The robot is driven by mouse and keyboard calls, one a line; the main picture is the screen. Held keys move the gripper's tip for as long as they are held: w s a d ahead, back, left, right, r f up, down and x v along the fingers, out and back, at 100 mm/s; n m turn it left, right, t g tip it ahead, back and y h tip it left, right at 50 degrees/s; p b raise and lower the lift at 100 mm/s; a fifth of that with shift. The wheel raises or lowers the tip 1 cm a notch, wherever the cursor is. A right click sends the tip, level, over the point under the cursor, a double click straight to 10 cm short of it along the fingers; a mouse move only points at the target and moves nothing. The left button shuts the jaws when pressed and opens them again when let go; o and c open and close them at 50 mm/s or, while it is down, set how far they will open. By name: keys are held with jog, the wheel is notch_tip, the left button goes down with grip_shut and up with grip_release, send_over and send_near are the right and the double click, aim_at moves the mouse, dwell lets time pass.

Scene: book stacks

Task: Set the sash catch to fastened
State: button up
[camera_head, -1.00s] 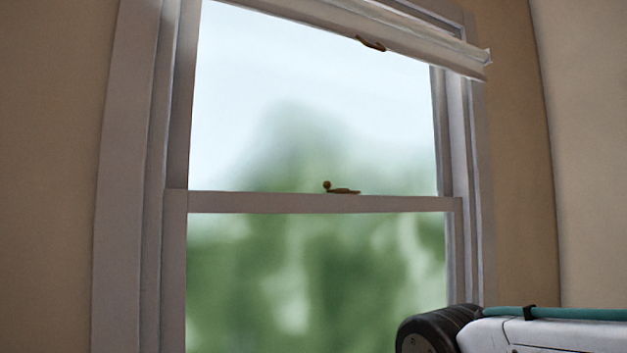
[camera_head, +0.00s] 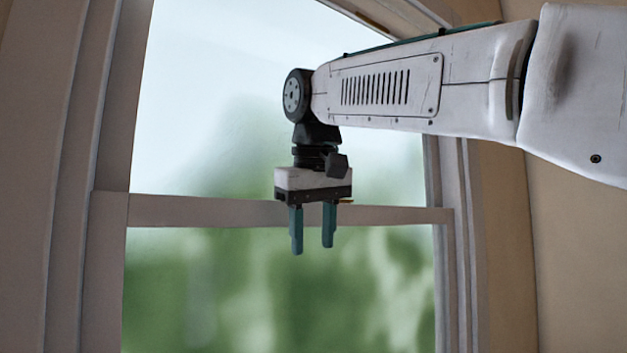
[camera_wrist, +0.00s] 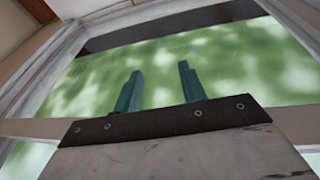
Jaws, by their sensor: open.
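The sash catch (camera_head: 346,201) is a small brass-brown piece on the window's meeting rail. In the head view only a sliver of it shows at the right of my gripper; the rest is hidden behind the gripper, so I cannot tell its setting. My gripper (camera_head: 312,247) points down in front of the meeting rail (camera_head: 200,211), its two teal fingers apart with nothing between them. In the wrist view the open fingers (camera_wrist: 158,78) stand against the green blurred glass, and I cannot make out the catch there.
The window frame's left side (camera_head: 87,160) and right side (camera_head: 462,250) flank the glass. The area below my fingers, in front of the lower pane (camera_head: 220,300), is clear.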

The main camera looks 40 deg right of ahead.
jog(key=w+d+r+m+t+h, duration=0.1)
jog(key=w+d+r, duration=0.1)
jog(key=r, duration=0.6)
jog(key=w+d+r, duration=0.1)
jog(key=w+r, duration=0.1)
jog(key=r, duration=0.6)
jog(key=shift+d+x, duration=0.2)
jog(key=shift+x, duration=3.4)
jog(key=shift+r, duration=0.15)
grip_shut()
